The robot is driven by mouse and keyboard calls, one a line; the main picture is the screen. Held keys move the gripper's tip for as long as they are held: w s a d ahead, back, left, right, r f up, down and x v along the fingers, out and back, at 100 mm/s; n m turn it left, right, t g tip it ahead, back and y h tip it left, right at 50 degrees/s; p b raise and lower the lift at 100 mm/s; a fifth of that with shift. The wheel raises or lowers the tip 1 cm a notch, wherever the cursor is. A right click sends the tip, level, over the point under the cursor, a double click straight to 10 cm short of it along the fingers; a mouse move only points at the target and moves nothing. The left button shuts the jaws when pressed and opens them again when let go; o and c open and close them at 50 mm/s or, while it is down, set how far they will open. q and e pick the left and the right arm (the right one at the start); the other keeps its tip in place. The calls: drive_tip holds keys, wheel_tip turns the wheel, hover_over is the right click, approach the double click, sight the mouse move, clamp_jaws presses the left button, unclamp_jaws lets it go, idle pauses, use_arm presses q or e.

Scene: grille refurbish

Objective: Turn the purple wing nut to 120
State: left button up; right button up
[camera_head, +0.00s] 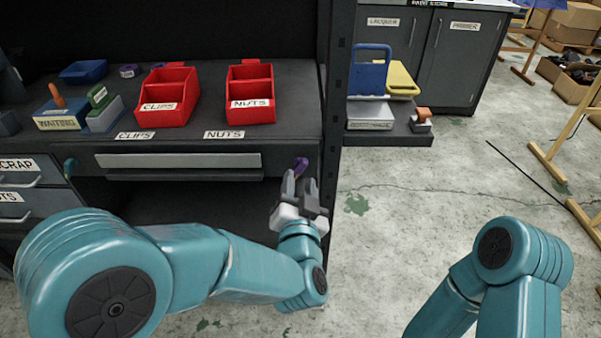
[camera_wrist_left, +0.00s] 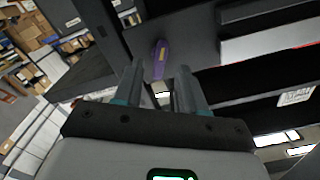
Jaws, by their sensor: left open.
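The purple wing nut (camera_head: 301,164) is on the right end of the workbench's dark front panel. In the left wrist view the wing nut (camera_wrist_left: 160,58) appears as a long purple wing with a yellowish mark, roughly in line with the gap between my fingers. My left gripper (camera_head: 299,182) is open and empty just in front of it, fingers pointing at the panel. The left gripper's two fingertips (camera_wrist_left: 159,76) frame the wing's lower end; I cannot tell whether they touch it. My right gripper is out of the picture; only its arm shows. No angle scale is readable.
A dark upright post (camera_head: 340,120) stands just right of the wing nut. A light strip (camera_head: 180,160) runs along the bench front, with a teal knob (camera_head: 70,168) at its left. Red bins labelled CLIPS (camera_head: 167,97) and NUTS (camera_head: 250,93) stand on the bench.

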use_arm(q)
drive_tip(key=s, duration=0.5)
drive_tip(key=shift+s+b, duration=0.2)
drive_tip(key=shift+b, duration=0.1)
idle(1.8)
